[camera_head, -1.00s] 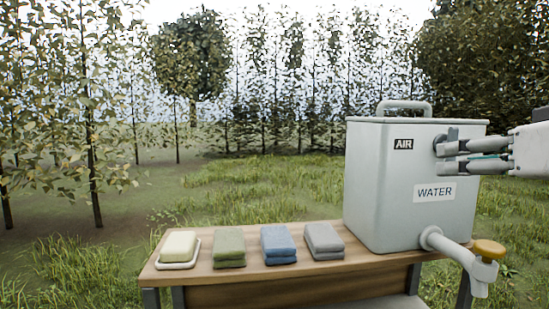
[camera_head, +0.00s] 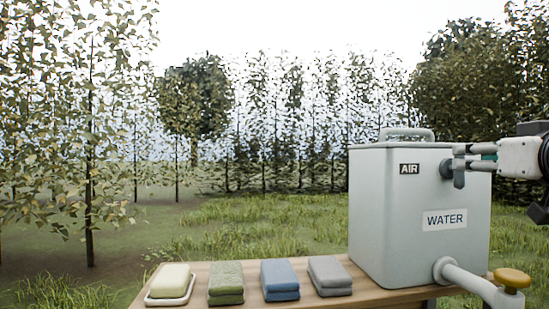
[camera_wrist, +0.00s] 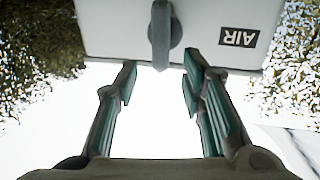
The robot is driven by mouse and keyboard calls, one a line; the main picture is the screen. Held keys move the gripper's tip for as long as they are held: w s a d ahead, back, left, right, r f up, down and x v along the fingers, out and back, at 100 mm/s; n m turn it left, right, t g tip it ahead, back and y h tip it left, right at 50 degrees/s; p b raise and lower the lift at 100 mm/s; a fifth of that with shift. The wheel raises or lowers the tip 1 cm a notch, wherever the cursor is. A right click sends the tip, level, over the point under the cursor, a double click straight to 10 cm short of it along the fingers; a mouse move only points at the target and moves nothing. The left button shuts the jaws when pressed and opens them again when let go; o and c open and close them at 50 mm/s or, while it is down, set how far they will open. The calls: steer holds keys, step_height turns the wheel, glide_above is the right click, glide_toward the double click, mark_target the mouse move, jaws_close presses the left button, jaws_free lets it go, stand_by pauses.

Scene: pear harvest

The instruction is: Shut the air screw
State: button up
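The air screw, a grey round knob with a bar-shaped wing (camera_head: 459,173), sits on the front of the tank beside the AIR label (camera_head: 409,169). In the wrist view, which is upside down, the screw (camera_wrist: 160,35) has its bar upright. My gripper (camera_head: 464,157) is at the screw from the right in the head view and partly covers it. In the wrist view my gripper (camera_wrist: 160,72) is open, with one finger on each side of the bar's line and a gap to both. Nothing is between the fingers. I cannot tell the exact depth between fingertips and bar.
The grey WATER tank (camera_head: 390,230) stands on a wooden table (camera_head: 200,277). A tap with a yellow knob (camera_head: 512,279) sticks out low at right. Soap (camera_head: 171,281) and folded green, blue and grey cloths (camera_head: 226,283) lie left of the tank. Grass and trees lie behind.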

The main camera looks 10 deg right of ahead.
mark_target(463, 157)
steer(key=shift+w+d, duration=0.15)
steer(key=shift+w, duration=0.85)
steer(key=shift+w+d, duration=0.15)
steer(key=shift+w, duration=0.8)
steer(key=shift+c, duration=0.3)
jaws_close()
